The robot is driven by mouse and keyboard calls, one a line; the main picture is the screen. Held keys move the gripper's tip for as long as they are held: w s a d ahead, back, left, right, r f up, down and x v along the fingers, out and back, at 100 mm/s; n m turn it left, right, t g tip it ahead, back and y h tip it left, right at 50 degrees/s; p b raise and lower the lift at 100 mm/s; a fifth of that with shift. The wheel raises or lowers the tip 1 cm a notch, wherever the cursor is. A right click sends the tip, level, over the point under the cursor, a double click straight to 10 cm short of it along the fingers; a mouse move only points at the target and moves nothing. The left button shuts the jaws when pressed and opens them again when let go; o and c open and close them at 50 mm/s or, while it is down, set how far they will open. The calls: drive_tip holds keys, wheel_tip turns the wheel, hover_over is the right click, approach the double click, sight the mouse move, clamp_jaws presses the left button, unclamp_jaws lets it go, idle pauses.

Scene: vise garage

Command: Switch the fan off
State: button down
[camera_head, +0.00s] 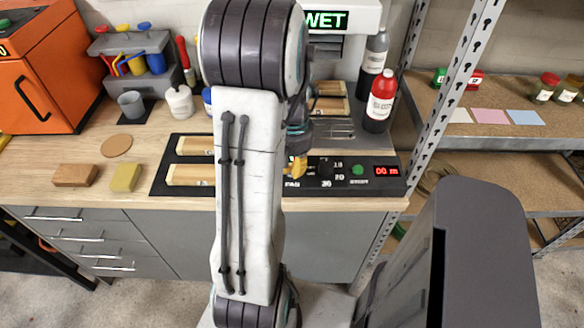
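A black control panel (342,184) runs along the front of the bench. A label that looks like "FAN" (291,184) is at its left part, partly cut by my arm. The fan switch itself is hidden or too small to make out behind the tip and arm. Whether the gripper's fingers are open or shut does not show. The fan itself cannot be identified.
Right of the gripper are a dial (326,168), a green button (358,170) and a red display (387,170). Red (381,98) and grey (375,62) bottles stand behind. Wooden blocks (192,176) lie left. A shelf post (440,115) rises on the right.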

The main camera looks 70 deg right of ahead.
drive_tip(key=shift+f+b, duration=0.35)
drive_tip(key=shift+f, duration=0.05)
drive_tip(key=shift+r, duration=0.15)
drive_tip(key=shift+r+p, duration=2.85)
drive_tip(key=shift+r, duration=0.55)
